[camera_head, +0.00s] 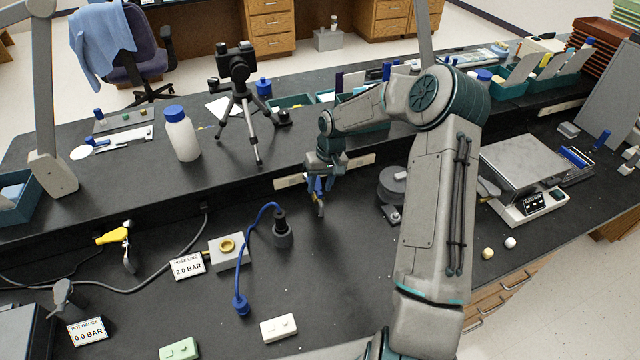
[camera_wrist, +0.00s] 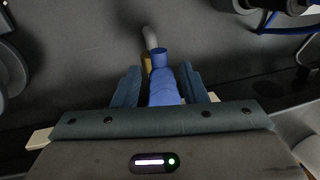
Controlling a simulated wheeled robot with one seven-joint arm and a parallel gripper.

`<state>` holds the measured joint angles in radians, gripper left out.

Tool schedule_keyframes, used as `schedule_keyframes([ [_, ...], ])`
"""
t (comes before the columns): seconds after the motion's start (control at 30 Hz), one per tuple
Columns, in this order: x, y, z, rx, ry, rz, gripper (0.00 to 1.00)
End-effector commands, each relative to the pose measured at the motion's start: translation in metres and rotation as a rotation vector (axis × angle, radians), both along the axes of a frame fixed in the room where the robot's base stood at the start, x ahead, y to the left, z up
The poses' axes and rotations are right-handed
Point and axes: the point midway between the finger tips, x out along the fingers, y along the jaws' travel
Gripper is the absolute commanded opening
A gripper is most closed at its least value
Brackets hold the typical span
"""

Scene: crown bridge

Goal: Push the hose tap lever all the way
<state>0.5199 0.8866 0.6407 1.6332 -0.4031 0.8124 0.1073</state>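The hose tap stands against the bench's raised ledge; its blue lever (camera_head: 318,186) shows just below my gripper (camera_head: 321,176) in the head view. In the wrist view the blue lever (camera_wrist: 165,88) lies between the two fingers of my gripper (camera_wrist: 160,72), with a grey curved spout (camera_wrist: 150,38) and a bit of yellow beyond it. The fingers stand apart, with a narrow gap visible on the left side; contact on the right side is unclear. A hose line sign (camera_head: 188,266) reads 2.0 BAR. A pot gauge sign (camera_head: 88,331) reads 0.0 BAR.
A blue hose (camera_head: 243,252) runs from a dark cylinder (camera_head: 283,232) to a blue connector. Left is another tap with a yellow lever (camera_head: 112,236). A tripod (camera_head: 240,105) stands on the ledge above.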

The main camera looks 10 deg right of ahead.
Motion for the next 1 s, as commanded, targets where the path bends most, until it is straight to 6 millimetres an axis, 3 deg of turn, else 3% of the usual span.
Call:
schedule_keyframes([
  [0.37,-0.0004,0.0016,-0.0082,0.000,0.000,0.000,0.39],
  [0.4,-0.0004,0.0016,-0.0081,0.000,0.000,0.000,0.36],
  [0.53,-0.0004,0.0016,-0.0080,0.000,0.000,0.000,0.00],
  [1.0,-0.0007,0.0047,-0.0098,-0.002,-0.002,-0.073,0.00],
])
